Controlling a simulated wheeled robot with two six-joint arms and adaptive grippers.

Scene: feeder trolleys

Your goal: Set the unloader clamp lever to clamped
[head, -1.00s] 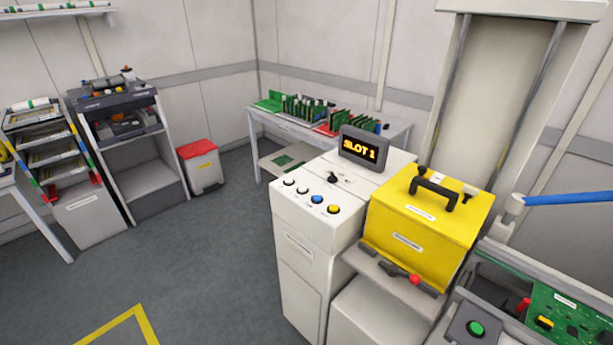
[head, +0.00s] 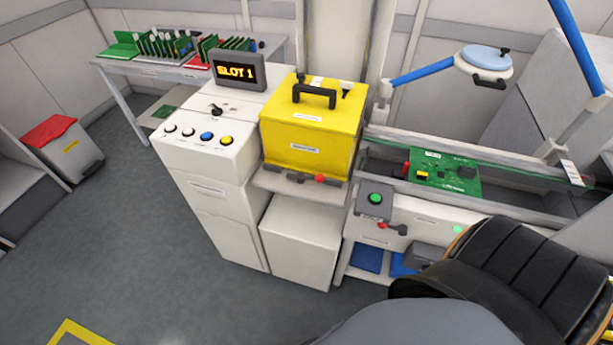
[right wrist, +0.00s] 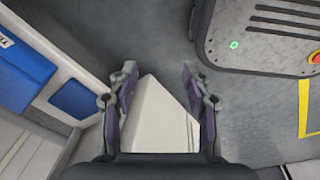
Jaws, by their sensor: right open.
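The yellow magazine box (head: 312,132) with a black handle sits on the shelf of the white unloader. A dark lever with a red knob (head: 320,179) lies along the shelf edge in front of it, knob to the right. I take this as the clamp lever; its label is too small to read. Another red-ended lever (head: 384,226) is on the conveyor front, below a green button. My right gripper (right wrist: 155,85) is open and empty in the right wrist view, over floor and a white surface. No lever shows in that view. My left gripper is out of view.
The white button cabinet (head: 210,150) with a SLOT 1 display (head: 238,71) stands left of the box. A conveyor with a green board (head: 441,172) is to the right. Floor (head: 130,240) is clear at left.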

